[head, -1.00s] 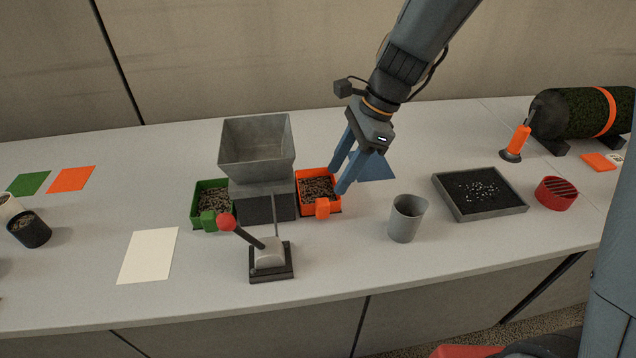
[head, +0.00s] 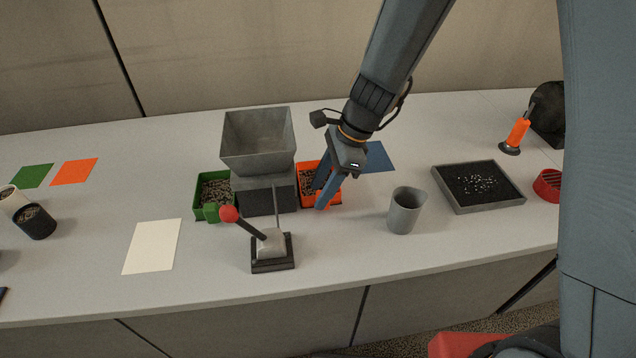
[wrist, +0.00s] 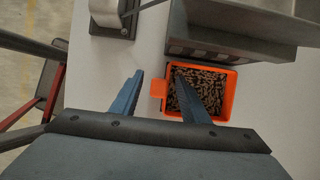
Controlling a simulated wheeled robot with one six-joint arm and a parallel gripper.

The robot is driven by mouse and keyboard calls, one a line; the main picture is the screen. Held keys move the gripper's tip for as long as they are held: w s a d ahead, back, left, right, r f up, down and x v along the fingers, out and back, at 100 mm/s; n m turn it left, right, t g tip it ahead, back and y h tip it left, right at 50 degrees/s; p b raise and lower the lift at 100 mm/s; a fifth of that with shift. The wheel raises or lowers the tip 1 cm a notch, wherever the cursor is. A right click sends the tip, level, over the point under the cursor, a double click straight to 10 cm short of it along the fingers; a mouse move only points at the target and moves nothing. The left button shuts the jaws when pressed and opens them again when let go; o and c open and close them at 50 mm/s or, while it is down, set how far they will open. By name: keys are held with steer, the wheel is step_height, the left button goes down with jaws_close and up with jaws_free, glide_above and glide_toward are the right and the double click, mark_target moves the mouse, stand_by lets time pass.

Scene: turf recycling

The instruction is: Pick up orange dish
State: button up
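The orange dish (head: 336,199) stands on the table against the right side of the grey hopper machine and holds brown pellets. My gripper (head: 318,198) is directly over it in the head view and hides much of it. In the wrist view the dish (wrist: 232,98) is right of centre, with its square handle tab (wrist: 158,89) pointing left. The two blue fingers of my gripper (wrist: 159,77) are apart, one on each side of the tab in that view, and nothing is held. The remaining height above the tab is hard to tell.
The grey hopper (head: 258,143) rises close beside the dish. A green dish (head: 213,197) stands on its other side. A red-knobbed lever (head: 270,252) is in front, a grey cup (head: 404,211) to the right, and a black-filled tray (head: 478,187) farther right.

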jaws_close()
